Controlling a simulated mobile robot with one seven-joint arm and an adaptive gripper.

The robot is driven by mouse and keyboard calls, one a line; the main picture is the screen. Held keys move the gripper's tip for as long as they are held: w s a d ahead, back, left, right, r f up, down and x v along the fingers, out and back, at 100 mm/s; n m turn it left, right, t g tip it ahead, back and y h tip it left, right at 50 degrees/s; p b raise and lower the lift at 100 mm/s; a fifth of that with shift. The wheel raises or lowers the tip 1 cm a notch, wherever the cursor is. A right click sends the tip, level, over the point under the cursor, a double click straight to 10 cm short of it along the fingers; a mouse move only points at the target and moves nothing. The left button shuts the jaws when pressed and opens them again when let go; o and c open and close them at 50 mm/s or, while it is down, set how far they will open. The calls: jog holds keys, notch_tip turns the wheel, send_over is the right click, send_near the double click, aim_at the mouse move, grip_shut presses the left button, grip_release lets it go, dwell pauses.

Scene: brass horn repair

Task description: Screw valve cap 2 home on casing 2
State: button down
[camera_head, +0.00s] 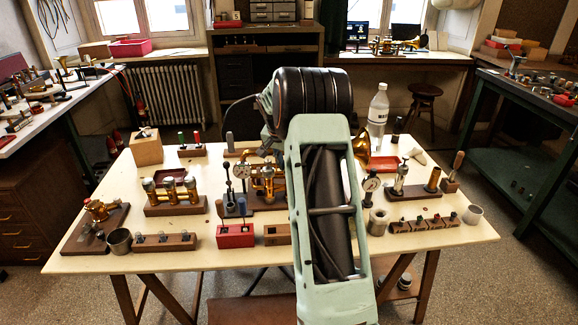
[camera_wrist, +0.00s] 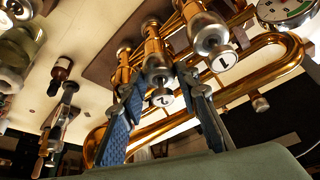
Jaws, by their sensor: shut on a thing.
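In the wrist view, the brass horn (camera_wrist: 262,62) shows several gold valve casings side by side. Casing 2 (camera_wrist: 153,42) is the middle one, with a silvery valve cap 2 (camera_wrist: 156,66) at its near end. A white disc marked "2" (camera_wrist: 160,98) shows below that cap. My gripper (camera_wrist: 157,82), with blue-padded fingers, has one finger on each side of cap 2 and is shut on it. The cap is in line with the casing; I cannot tell whether a gap is left. In the head view my arm hides the gripper and part of the horn (camera_head: 268,182).
The neighbouring cap 1 (camera_wrist: 210,38), its disc marked "1" and a gauge (camera_wrist: 285,10) are close to the fingers. On the bench (camera_head: 200,261) stand a wooden valve block (camera_head: 175,208), a red box (camera_head: 235,237) and a clear bottle (camera_head: 378,112).

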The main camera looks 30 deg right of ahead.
jog(key=shift+m, duration=0.3)
jog(key=shift+w+a+m+g+h, duration=0.1)
jog(key=shift+m+g+h, duration=0.35)
jog(key=shift+m, duration=0.75)
jog(key=shift+m+g+p, duration=0.45)
jog(key=shift+m, duration=0.55)
jog(key=c, duration=1.4)
grip_release()
jog(key=shift+m, duration=0.3)
jog(key=v, duration=1.2)
jog(key=shift+r, duration=0.15)
